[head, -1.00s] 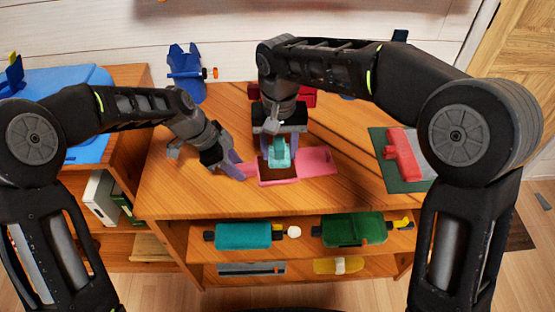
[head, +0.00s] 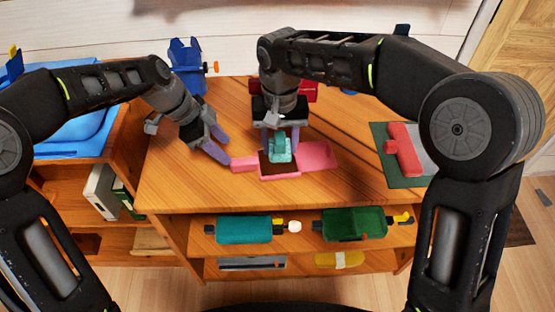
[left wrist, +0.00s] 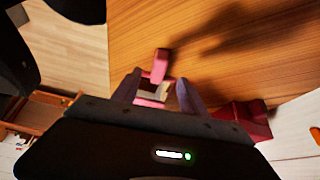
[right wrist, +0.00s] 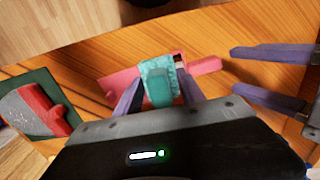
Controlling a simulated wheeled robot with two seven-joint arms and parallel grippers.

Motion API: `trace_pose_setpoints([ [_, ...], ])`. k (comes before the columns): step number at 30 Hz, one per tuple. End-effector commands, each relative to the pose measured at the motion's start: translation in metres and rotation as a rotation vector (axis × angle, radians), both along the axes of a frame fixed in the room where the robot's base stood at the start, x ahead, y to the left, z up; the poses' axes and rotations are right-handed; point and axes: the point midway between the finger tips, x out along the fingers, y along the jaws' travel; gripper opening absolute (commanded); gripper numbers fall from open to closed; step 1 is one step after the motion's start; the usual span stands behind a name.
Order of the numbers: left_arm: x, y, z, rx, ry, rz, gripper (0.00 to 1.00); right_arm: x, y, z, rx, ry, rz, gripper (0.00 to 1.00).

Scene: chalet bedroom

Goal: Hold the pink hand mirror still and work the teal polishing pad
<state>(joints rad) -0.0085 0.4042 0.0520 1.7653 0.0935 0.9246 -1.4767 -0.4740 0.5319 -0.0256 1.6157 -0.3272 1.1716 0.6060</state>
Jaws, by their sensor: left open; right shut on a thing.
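The pink hand mirror (head: 318,154) lies on the wooden desk top, its handle (head: 243,164) pointing left. A dark brown patch shows on it near the teal pad. My right gripper (head: 280,140) is shut on the teal polishing pad (head: 281,152) and holds it over the mirror; contact with the face cannot be told. The right wrist view shows the teal pad (right wrist: 160,85) between the fingers. My left gripper (head: 224,149) is open and empty, just behind and left of the handle. In the left wrist view the handle (left wrist: 160,64) shows beyond its open fingers.
A red tool on a green mat (head: 403,150) lies at the right of the desk. A blue rack (head: 187,65) and a red object (head: 305,90) stand at the back. The desk front is clear.

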Motion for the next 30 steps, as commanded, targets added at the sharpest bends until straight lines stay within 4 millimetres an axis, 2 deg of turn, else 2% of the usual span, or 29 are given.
trace_pose_setpoints([
  [3, -0.001, 0.010, 0.021, -0.001, -0.002, 0.002, 0.51, 0.000, 0.000, 0.000, 0.000, 0.000, 0.000, 0.08],
  [9, -0.002, 0.020, 0.041, 0.000, 0.000, 0.001, 0.51, 0.000, 0.000, 0.000, 0.000, 0.000, 0.000, 0.08],
  [30, -0.003, 0.021, 0.043, 0.000, 0.001, 0.000, 0.51, 0.000, 0.000, 0.000, 0.000, 0.000, 0.000, 0.08],
])
